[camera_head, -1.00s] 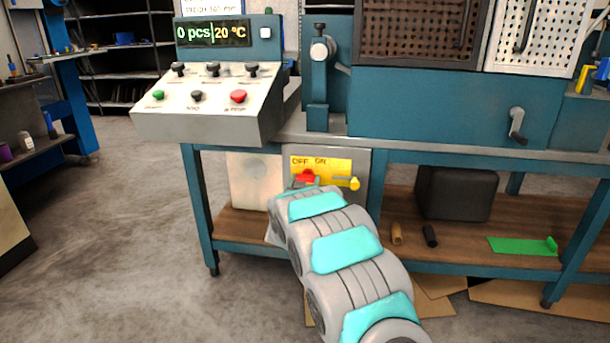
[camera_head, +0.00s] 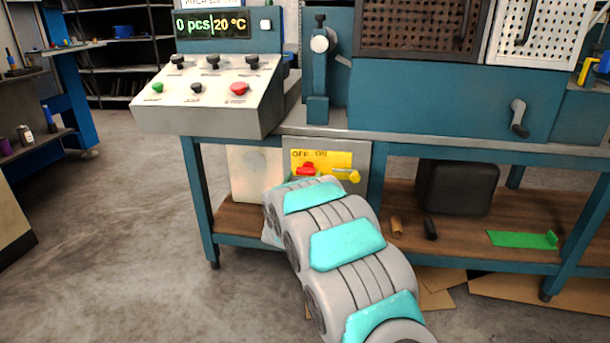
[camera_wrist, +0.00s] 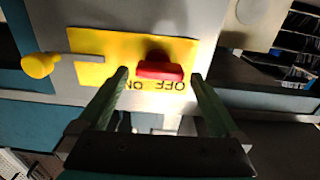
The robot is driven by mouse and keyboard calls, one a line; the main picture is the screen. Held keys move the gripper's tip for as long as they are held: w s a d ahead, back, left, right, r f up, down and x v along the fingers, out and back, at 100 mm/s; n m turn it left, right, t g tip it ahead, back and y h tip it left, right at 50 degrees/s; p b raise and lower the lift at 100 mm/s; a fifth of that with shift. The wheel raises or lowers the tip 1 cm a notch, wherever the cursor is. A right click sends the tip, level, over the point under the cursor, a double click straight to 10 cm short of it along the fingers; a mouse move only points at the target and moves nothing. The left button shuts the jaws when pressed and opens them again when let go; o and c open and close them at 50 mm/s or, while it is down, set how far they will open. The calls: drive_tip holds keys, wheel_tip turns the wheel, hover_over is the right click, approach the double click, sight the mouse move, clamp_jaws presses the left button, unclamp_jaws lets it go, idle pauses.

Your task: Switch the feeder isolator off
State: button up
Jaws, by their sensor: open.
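A yellow plate (camera_head: 338,159) marked OFF and ON is fixed to a grey box (camera_head: 360,149) under the bench top. A red handle (camera_head: 306,169) sits on the plate. In the wrist view, which is upside down, the red handle (camera_wrist: 160,72) lies across the plate close to the OFF label. My gripper (camera_wrist: 160,76) is open, with one fingertip on each side of the red handle. Contact cannot be told. In the head view my arm hides the gripper. A grey lever with a yellow knob (camera_wrist: 38,65) is beside the handle, at the plate's edge.
A control console (camera_head: 205,118) with buttons and switches stands above, on the left of the bench. A teal bench leg (camera_head: 376,172) is just right of the box. A black block (camera_head: 457,187) and small items lie on the lower shelf. Open floor is to the left.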

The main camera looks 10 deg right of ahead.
drive_tip(key=v, duration=0.4)
drive_tip(key=shift+s+a, duration=0.15)
drive_tip(key=shift+s, duration=0.2)
drive_tip(key=s+d+n+g+y, duration=0.1)
drive_tip(key=s+g, duration=0.8)
drive_tip(key=s, duration=2.1)
drive_tip(key=s+d+n+g+y+p, duration=0.1)
drive_tip(key=s+g+y, duration=0.3)
drive_tip(key=s, duration=2.7)
drive_tip(key=n+g, duration=0.1)
drive_tip(key=g, duration=0.5)
drive_tip(key=shift+d+y+p, duration=0.3)
drive_tip(key=shift+d, duration=0.05)
drive_tip(key=shift+f, duration=0.1)
